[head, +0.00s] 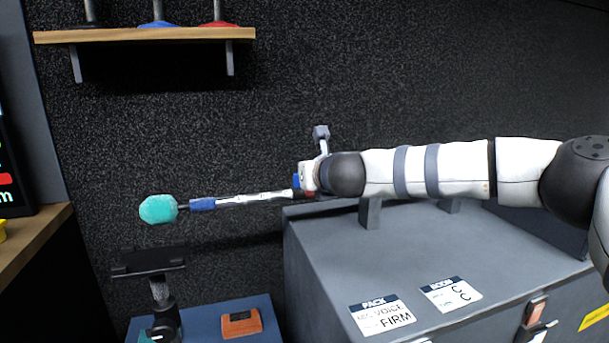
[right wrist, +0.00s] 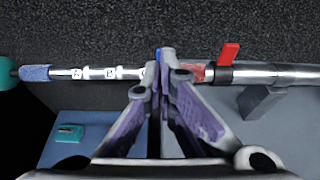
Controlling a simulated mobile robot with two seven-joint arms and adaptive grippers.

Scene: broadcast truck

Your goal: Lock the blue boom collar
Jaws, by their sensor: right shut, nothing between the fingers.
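A boom pole runs level across the wall, with a teal foam-covered mic (head: 158,209) and a blue sleeve (head: 202,204) at its left end. The blue boom collar shows only as a small blue part in the head view (head: 297,180) and behind my fingertips in the right wrist view (right wrist: 158,53). The rest of it is hidden, so I cannot tell its lever position. My right gripper (right wrist: 167,56) is shut and empty, its tips at the pole by the blue part; contact is unclear. My left gripper is out of view.
A red collar lever (right wrist: 229,53) stands up right of my fingers. A grey bracket (right wrist: 262,100) supports the pole above the grey case (head: 350,255). A dark cradle (head: 150,260) stands lower left, near an orange box (head: 241,322). A wooden shelf (head: 145,36) hangs above.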

